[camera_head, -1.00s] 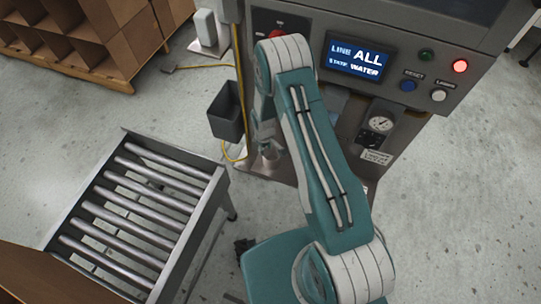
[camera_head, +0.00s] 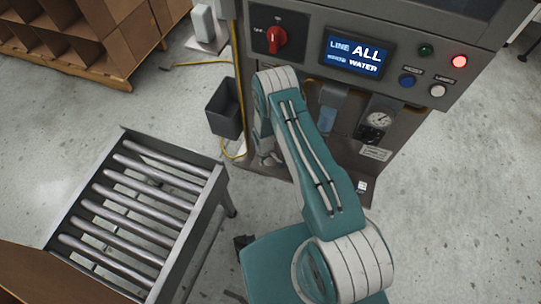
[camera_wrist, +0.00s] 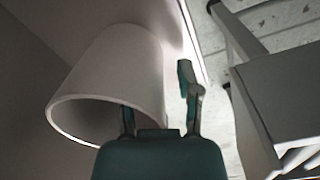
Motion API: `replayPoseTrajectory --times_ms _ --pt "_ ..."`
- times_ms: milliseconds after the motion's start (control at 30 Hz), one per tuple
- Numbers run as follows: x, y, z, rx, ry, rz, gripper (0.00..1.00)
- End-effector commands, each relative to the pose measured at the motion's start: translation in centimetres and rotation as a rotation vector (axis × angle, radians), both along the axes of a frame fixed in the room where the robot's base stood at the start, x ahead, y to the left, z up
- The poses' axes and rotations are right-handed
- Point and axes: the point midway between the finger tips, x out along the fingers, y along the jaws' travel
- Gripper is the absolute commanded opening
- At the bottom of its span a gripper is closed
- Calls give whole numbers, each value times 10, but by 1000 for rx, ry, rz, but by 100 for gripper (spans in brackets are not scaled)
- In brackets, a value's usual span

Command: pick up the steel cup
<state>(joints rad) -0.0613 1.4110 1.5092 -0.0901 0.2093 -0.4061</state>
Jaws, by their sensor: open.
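The steel cup (camera_wrist: 105,80) is large in the left half of the wrist view. It looks pale grey and smooth, with its open rim facing the lower left of the picture. My gripper (camera_wrist: 158,92) is open at the cup. Its left finger overlaps the rim and its tip is lost against the cup wall; its right finger is just right of the cup, with a gap showing. I cannot tell whether either finger touches it. In the head view my own arm largely hides the gripper, and I cannot make out the cup clearly.
The machine cabinet (camera_head: 300,30) with a lit screen (camera_head: 357,53) and a red knob (camera_head: 277,40) stands behind my arm. A dark bin (camera_head: 226,108) is on its left side. A roller conveyor (camera_head: 212,200) stands at lower left. Open floor (camera_head: 450,200) lies to the right.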

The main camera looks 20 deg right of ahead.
Motion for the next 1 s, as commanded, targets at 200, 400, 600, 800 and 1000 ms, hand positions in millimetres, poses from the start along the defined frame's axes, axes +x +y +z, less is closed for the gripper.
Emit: replayPoseTrajectory --times_ms 200,400,600,800,1000 --pt "0 0 -3 0 0 0 44" --pt "0 0 -3 0 0 0 0" --pt "0 0 -3 0 0 0 0" --pt "0 0 -2 0 0 0 0" --pt "4 1 6 0 -2 -1 0"
